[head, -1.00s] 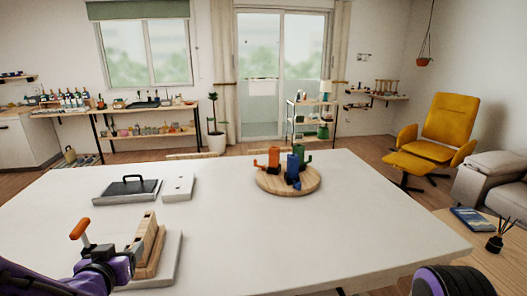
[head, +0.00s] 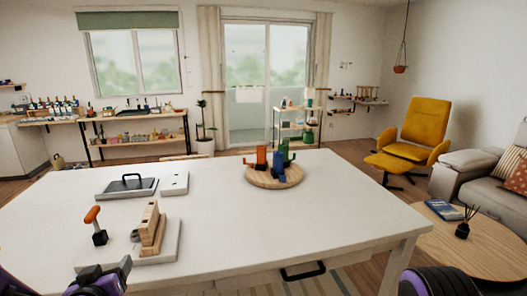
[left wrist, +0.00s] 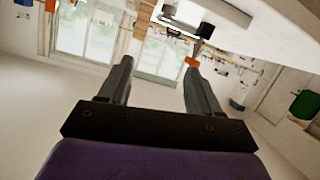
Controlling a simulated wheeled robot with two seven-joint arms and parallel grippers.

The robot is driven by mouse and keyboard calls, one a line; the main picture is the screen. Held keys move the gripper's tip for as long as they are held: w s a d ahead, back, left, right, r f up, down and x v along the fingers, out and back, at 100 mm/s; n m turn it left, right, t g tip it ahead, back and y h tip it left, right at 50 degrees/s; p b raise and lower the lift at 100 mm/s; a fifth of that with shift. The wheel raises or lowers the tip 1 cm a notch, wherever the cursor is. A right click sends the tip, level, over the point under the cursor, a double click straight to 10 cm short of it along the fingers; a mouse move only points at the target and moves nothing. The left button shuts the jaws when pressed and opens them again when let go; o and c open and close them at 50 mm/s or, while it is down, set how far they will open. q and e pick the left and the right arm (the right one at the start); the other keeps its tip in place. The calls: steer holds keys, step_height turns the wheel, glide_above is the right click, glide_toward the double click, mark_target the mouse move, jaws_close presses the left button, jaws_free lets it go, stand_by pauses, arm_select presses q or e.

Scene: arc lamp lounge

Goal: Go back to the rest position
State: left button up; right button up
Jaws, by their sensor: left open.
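My left gripper (head: 103,276) is at the lower left of the head view, in front of the table's near edge and partly cut off by the frame. In the left wrist view my left gripper (left wrist: 158,66) has its two fingers apart with nothing between them.
The white table (head: 330,205) bears a dark tray with a handle (head: 128,188), a white block (head: 174,184) and a round wooden board (head: 257,180) with coloured pieces. A black drawer handle (head: 303,271) is on the table's front. A coffee table (head: 480,245) stands to the right.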

arm_select(q)
steer(key=s+d+f+n+g+b, duration=0.15)
steer(key=s+f, duration=0.25)
steer(key=f, duration=0.7)
steer(key=s+d+f+g+p, duration=0.1)
steer(key=s+f+g, duration=0.3)
steer(key=f, duration=0.6)
steer(key=s+d+f+g, duration=0.1)
steer(key=s+f+g, duration=0.1)
steer(key=s+f, duration=0.5)
steer(key=s+f+g+b, duration=0.1)
steer(key=s+f+g, duration=0.2)
steer(key=s+f, duration=0.5)
steer(key=s, duration=0.6)
steer(key=shift+d+f+h, duration=0.25)
steer(key=shift+d+h, duration=0.05)
steer(key=shift+d, duration=0.05)
